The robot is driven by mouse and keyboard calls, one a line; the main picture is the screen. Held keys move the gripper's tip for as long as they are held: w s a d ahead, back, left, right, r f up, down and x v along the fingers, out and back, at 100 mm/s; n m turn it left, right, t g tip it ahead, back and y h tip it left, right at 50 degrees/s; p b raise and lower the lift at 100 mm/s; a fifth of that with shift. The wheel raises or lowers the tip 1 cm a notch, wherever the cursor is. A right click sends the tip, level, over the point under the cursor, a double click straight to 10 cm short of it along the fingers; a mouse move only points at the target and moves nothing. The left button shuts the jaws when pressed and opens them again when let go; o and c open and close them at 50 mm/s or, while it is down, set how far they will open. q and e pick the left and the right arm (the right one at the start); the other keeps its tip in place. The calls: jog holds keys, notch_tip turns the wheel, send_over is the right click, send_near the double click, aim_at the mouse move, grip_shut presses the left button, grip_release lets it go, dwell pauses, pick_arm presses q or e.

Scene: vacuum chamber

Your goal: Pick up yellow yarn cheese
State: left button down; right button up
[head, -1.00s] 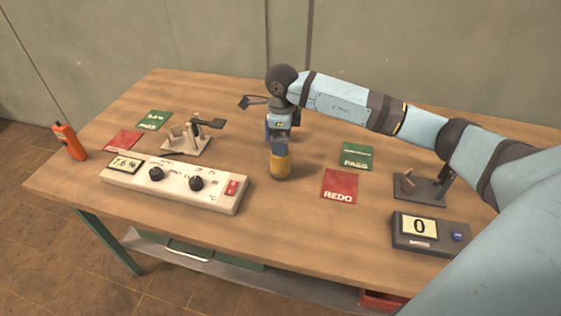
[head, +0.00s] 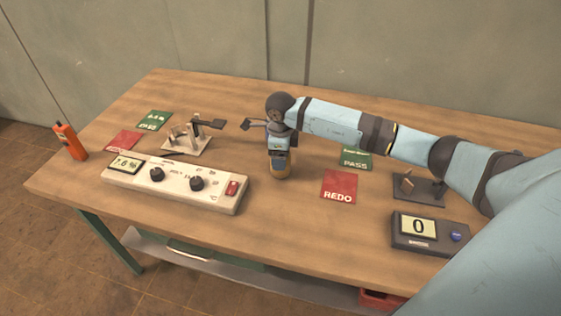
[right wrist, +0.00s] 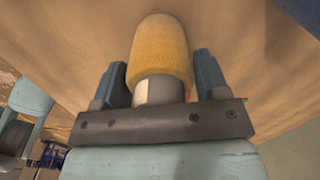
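The yellow yarn cheese (head: 287,172) stands upright on the wooden table, mostly hidden behind my right gripper (head: 279,166) in the head view. In the right wrist view the yarn cheese (right wrist: 160,52) shows as a rounded yellow package on a pale grey core. It lies between the two blue fingers of my right gripper (right wrist: 160,80). The fingers flank it, with narrow gaps visible beside the core, so the gripper looks open around it. My left gripper is in neither view.
A white control box (head: 175,184) lies left of the gripper, with a small metal stand (head: 190,140) behind it. A red REDO card (head: 339,187) and green PASS card (head: 356,160) lie to the right. A grey scale box (head: 430,232) is at the right front.

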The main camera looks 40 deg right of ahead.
jog(key=c, duration=0.5)
notch_tip(320, 180, up, 20)
jog(key=shift+r, duration=0.1)
